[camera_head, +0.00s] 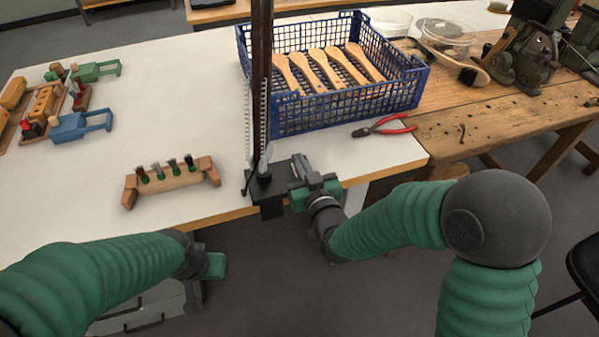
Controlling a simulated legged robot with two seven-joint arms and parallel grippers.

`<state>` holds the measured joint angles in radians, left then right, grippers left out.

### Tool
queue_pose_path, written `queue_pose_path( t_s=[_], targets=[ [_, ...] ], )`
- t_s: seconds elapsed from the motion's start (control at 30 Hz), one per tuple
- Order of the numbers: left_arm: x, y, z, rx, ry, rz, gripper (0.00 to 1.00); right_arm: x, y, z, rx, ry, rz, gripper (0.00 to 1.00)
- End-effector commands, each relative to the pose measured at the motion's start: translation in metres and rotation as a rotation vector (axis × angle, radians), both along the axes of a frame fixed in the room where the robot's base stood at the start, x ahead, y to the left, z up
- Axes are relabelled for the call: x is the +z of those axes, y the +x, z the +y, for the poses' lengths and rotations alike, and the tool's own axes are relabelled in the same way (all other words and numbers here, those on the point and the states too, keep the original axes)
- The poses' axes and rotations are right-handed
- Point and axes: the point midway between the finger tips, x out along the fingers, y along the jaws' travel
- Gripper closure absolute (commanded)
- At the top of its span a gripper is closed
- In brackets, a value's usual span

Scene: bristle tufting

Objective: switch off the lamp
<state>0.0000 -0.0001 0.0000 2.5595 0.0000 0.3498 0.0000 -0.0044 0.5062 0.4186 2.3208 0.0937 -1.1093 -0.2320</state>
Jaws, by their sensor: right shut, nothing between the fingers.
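The lamp's dark upright arm (261,80), with springs along its sides, rises out of the top of the picture. Its head is not in view. Its black clamp base (268,190) is fixed at the front edge of the white table. My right gripper (298,167) is shut and empty, just right of the lamp's base and close to it. I cannot tell whether they touch. No switch can be made out clearly. My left gripper (215,265) is low in front of the table, away from the lamp. Its fingers do not show clearly.
A blue crate (330,112) with several wooden brush handles stands behind the lamp. A wooden rack (172,183) with several tufts stands left of the lamp. Clamps lie farther left. A wooden bench (470,125) with a machine adjoins at right.

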Motion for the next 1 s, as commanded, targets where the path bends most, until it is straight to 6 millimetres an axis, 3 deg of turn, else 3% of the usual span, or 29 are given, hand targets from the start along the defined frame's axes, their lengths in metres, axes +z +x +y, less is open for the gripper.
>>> queue_pose_path(
  t_s=[0.1, 0.6, 0.87, 1.0],
  targets=[
    [-0.008, 0.0, 0.0, 0.0, 0.0, 0.001, 1.0, -0.017, 0.001, 0.0, 0.0, 0.001, -0.001, 1.0],
    [-0.016, 0.0, 0.0, 0.0, 0.0, 0.001, 1.0, -0.028, 0.004, 0.003, 0.001, -0.001, 0.002, 1.0],
    [-0.009, 0.0, 0.0, 0.0, 0.0, 0.001, 1.0, -0.024, 0.005, 0.001, 0.0, -0.003, 0.01, 1.0],
    [0.007, 0.0, 0.0, 0.0, 0.0, 0.001, 1.0, -0.003, 0.014, 0.002, -0.001, -0.003, 0.004, 1.0]
  ],
)
